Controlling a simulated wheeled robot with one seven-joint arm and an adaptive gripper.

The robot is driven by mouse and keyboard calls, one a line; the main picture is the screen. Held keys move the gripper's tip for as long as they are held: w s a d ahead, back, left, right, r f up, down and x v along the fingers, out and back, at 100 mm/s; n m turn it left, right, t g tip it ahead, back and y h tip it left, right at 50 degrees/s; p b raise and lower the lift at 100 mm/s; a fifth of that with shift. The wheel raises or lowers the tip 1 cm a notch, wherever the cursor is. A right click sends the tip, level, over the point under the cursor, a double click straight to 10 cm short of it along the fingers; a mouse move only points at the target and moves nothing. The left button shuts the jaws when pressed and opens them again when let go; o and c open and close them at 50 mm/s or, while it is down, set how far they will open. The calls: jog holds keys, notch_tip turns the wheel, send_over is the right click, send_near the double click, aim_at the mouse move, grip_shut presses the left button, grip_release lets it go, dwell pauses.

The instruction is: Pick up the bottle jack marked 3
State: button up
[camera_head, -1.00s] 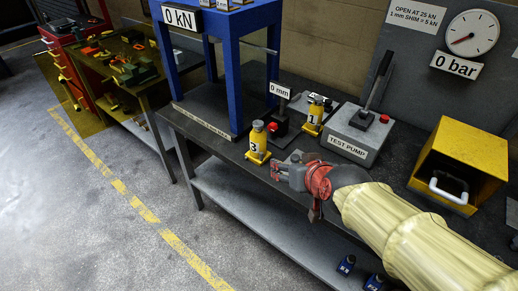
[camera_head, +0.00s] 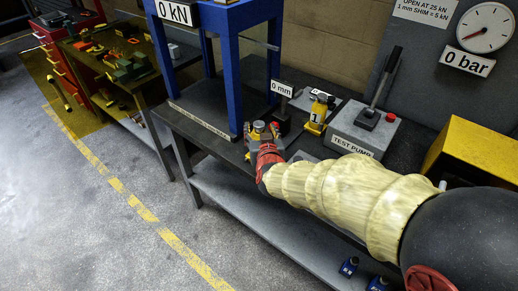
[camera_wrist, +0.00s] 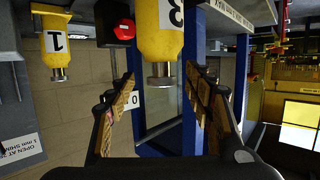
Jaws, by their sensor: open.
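The yellow bottle jack marked 3 (camera_head: 259,126) stands on the bench in front of the blue press, mostly hidden behind my gripper (camera_head: 262,135) in the head view. The wrist view is upside down and shows the jack's yellow body (camera_wrist: 156,30) with part of its 3 label, and its metal ram end between the lines of my fingers. My gripper (camera_wrist: 163,82) is open, one finger on each side of the jack. I cannot tell whether either finger touches it. A second yellow jack marked 1 (camera_head: 317,114) stands to the right and shows in the wrist view too (camera_wrist: 56,45).
The blue press frame (camera_head: 229,80) stands close behind the jack. A dial stand marked 0 mm (camera_head: 282,90) and the grey test pump (camera_head: 362,132) with its lever are to the right. A yellow box (camera_head: 470,150) stands farther right. Small blue items (camera_head: 349,266) lie on the lower shelf.

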aim_at(258, 126)
jog(key=shift+b+x, duration=0.35)
jog(key=shift+x, duration=1.25)
jog(key=shift+a, duration=0.1)
jog(key=shift+c, duration=1.2)
jog(key=shift+s+f, duration=0.1)
jog(key=shift+f, duration=0.1)
jog(key=c, duration=1.1)
jog(key=shift+f, duration=0.15)
grip_shut()
jog(key=shift+r, duration=0.4)
